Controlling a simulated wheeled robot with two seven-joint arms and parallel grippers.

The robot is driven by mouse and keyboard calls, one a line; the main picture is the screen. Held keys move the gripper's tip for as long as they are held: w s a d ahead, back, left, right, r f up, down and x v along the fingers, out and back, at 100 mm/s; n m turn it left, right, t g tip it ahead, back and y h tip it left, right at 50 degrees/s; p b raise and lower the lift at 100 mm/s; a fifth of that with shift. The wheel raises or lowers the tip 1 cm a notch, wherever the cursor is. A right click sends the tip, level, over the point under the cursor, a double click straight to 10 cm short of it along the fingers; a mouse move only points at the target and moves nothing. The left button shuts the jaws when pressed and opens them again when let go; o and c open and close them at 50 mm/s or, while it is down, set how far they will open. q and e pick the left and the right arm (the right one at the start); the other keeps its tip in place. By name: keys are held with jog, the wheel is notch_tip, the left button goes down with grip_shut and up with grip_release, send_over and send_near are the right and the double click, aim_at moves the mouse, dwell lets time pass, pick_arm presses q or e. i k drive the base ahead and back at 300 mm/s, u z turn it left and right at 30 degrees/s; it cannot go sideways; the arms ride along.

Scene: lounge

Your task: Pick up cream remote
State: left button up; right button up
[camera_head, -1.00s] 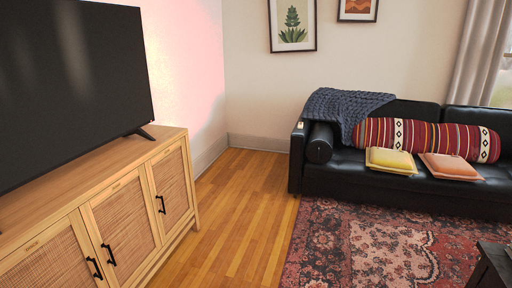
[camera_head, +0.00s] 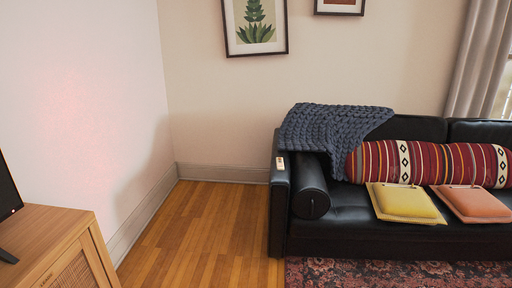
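A small cream remote (camera_head: 281,163) lies on top of the left armrest of the black sofa (camera_head: 276,208), just in front of a dark blue knitted throw. It is small in the picture, and its buttons are hard to make out. Neither of my grippers shows in the head view.
The throw (camera_head: 325,132) drapes over the sofa's back corner. A black bolster (camera_head: 310,190), striped bolster (camera_head: 425,164), yellow cushion (camera_head: 406,203) and orange cushion (camera_head: 474,204) lie on the sofa. A wooden cabinet (camera_head: 48,240) stands left. Wooden floor (camera_head: 200,225) between is clear; a patterned rug (camera_head: 390,272) lies in front.

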aim_at(280, 165)
jog(key=z, duration=0.15)
jog(key=i, duration=1)
jog(key=u, duration=0.55)
jog(key=i, duration=1.35)
jog(key=z, duration=0.2)
